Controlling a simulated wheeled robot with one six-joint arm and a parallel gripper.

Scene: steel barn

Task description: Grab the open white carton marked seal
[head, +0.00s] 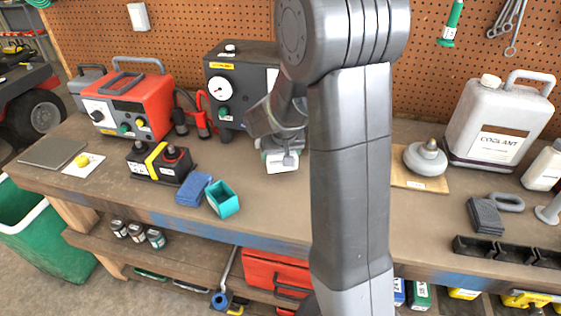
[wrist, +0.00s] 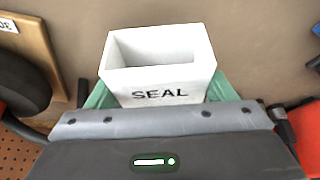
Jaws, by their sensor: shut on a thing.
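The open white carton marked SEAL (wrist: 160,84) is in the middle of the wrist view, its empty inside facing the camera. Green finger pads of my gripper (wrist: 158,98) press against both its sides, so the gripper is shut on it. In the head view the white carton (head: 283,164) shows just below my gripper (head: 284,150), above the middle of the bench. My arm hides part of this area. I cannot tell whether the carton touches the bench.
A teal open box (head: 223,200) and a blue block (head: 193,190) lie to the left. A black unit with a gauge (head: 222,92) stands behind. A wooden board with a round grey weight (head: 425,160) and a coolant jug (head: 497,122) are at the right.

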